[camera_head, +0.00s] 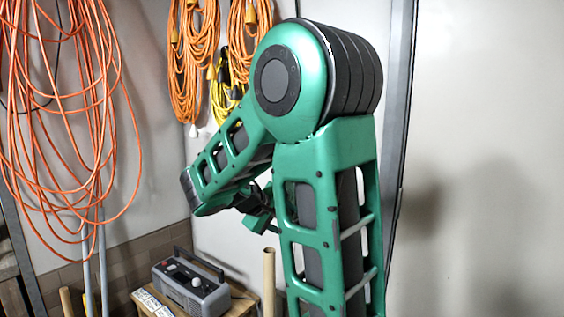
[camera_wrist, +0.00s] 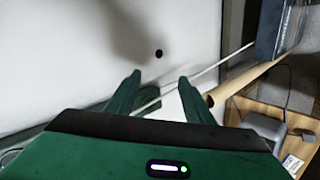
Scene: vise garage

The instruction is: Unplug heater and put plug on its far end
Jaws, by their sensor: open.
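A grey box-shaped device with a handle and knobs (camera_head: 190,287) stands on a small wooden table in the head view. It may be the heater, but I cannot tell for sure. In the wrist view, a small black round thing (camera_wrist: 158,53) shows on the pale wall, beyond my fingertips; whether it is a plug or a socket is unclear. My gripper (camera_wrist: 158,79) is open, its two green fingers apart and pointing toward the wall. No plug shows clearly between them. In the head view my gripper (camera_head: 259,207) is partly hidden behind my arm.
The wooden table (camera_wrist: 266,112) is at right in the wrist view, with a grey object (camera_wrist: 257,128) and small card (camera_wrist: 292,163). A brown pole (camera_head: 269,285) stands beside the table. Orange cords (camera_head: 75,120) and a yellow cord (camera_head: 222,102) hang on the wall.

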